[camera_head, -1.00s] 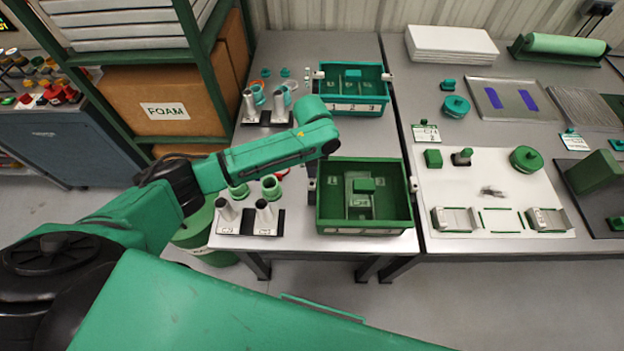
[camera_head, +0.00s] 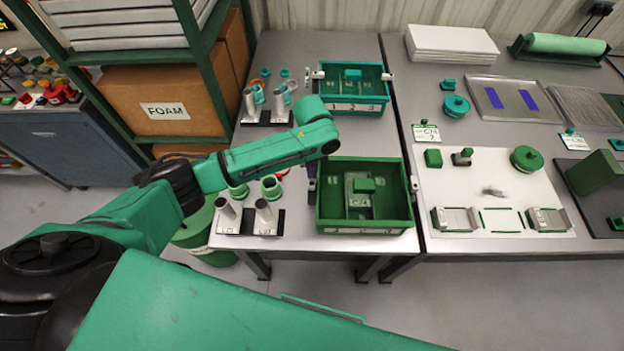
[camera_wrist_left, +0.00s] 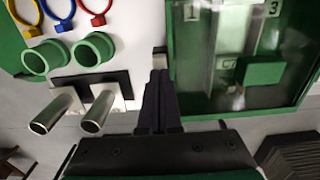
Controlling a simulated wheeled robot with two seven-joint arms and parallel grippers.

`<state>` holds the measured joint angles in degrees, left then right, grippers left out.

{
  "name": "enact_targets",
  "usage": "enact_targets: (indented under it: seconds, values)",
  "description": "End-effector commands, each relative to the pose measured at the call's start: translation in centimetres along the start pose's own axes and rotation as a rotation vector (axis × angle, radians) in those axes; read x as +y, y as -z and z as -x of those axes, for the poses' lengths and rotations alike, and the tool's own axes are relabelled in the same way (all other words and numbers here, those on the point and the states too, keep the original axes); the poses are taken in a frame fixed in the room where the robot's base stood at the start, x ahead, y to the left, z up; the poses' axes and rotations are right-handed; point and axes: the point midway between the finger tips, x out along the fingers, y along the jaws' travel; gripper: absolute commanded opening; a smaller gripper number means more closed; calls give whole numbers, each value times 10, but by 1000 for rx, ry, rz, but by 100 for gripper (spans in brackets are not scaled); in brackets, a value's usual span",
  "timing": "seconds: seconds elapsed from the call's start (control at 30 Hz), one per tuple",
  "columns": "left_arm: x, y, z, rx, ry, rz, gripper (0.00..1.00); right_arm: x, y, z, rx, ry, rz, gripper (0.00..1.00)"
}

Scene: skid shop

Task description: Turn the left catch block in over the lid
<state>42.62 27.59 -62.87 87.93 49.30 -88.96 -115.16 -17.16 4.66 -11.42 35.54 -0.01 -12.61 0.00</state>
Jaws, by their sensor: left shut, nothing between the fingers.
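The green box (camera_head: 327,215) stands on the grey table at the middle of the head view, with a clear lid and a green lid handle (camera_head: 365,185). The lid handle also shows in the left wrist view (camera_wrist_left: 262,72). The right catch block (camera_head: 414,184) sits at the box's right side. The left catch block (camera_wrist_left: 160,60) is a small grey piece beside the box's left wall. My left gripper (camera_wrist_left: 160,77) points at it, shut and empty, its tips close to the block; I cannot tell whether they touch. In the head view my forearm and wrist partly hide it. My right gripper is out of view.
Metal tubes (camera_head: 265,215) in a holder and green rings (camera_head: 271,187) stand left of the box. A teal box (camera_head: 350,107) stands farther back. A second table to the right holds a white mat (camera_head: 462,190) with green parts. A shelf is at the left.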

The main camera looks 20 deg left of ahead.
Motion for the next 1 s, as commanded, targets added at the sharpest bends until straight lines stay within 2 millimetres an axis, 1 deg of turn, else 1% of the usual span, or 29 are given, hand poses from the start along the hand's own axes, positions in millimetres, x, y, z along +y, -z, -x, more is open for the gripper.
enact_targets:
  seconds: [0.43,0.73,1.0]
  values:
    - [0,0,-10,0,-1,0,0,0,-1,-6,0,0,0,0]
    - [0,0,-3,0,0,0,0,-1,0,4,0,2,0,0]
    - [0,0,-4,0,0,0,0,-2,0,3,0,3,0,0]
